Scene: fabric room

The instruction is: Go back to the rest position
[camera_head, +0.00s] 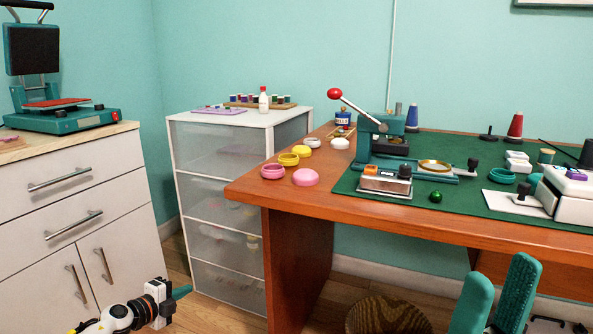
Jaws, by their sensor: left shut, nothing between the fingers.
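My left gripper (181,292) is low at the bottom left, in front of the white cabinet and well below the desk top. Its teal fingers point right. They are shut with nothing between them. My white and black left arm comes in from the bottom edge behind it.
A white drawer cabinet (75,197) stands at left with a heat press (48,95) on it. A drawer tower (219,215) stands beside the wooden desk (315,207).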

